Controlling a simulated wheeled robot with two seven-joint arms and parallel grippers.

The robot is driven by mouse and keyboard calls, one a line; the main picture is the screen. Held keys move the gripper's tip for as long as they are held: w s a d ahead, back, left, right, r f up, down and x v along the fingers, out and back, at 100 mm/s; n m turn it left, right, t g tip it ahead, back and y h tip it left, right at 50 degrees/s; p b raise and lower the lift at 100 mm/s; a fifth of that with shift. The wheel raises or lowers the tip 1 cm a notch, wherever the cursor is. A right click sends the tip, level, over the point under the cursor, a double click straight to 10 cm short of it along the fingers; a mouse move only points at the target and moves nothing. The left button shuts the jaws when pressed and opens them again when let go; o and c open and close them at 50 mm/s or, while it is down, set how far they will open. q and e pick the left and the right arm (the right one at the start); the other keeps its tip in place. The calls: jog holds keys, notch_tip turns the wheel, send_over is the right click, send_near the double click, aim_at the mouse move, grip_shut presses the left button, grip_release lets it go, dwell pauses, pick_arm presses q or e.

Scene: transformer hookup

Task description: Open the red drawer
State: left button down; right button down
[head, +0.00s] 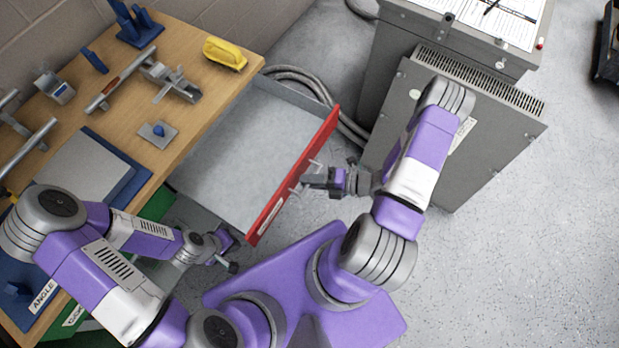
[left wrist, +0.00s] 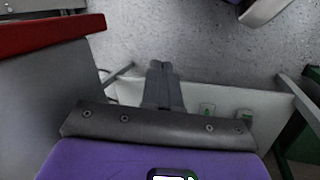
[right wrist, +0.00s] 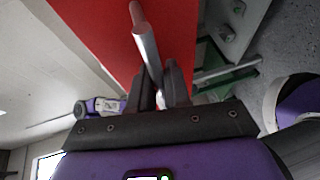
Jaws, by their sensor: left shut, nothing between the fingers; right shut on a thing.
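The red drawer (head: 294,178) is pulled well out from under the wooden bench, and its grey inside looks empty. Its red front also shows in the right wrist view (right wrist: 110,35) and at the upper left of the left wrist view (left wrist: 45,33). My right gripper (head: 308,181) is shut on the silver bar handle (right wrist: 146,45) of the red front. My left gripper (head: 232,266) is shut and empty, low beside the bench and near the drawer's front corner. In the left wrist view its fingers (left wrist: 163,72) are together.
The wooden bench (head: 215,105) at the left carries clamps, tools and a yellow object (head: 225,54). A grey cabinet (head: 450,150) stands behind my right arm. Thick grey cables (head: 290,74) lie behind the drawer.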

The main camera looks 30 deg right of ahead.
jog(key=c, duration=1.2)
grip_release()
jog(key=shift+o, duration=0.2)
jog(key=shift+d, duration=0.1)
jog(key=p+v, duration=0.1)
jog(key=v, duration=0.6)
jog(key=shift+s+d+r, duration=0.1)
jog(key=shift+s+d, duration=0.05)
jog(key=shift+s, duration=0.05)
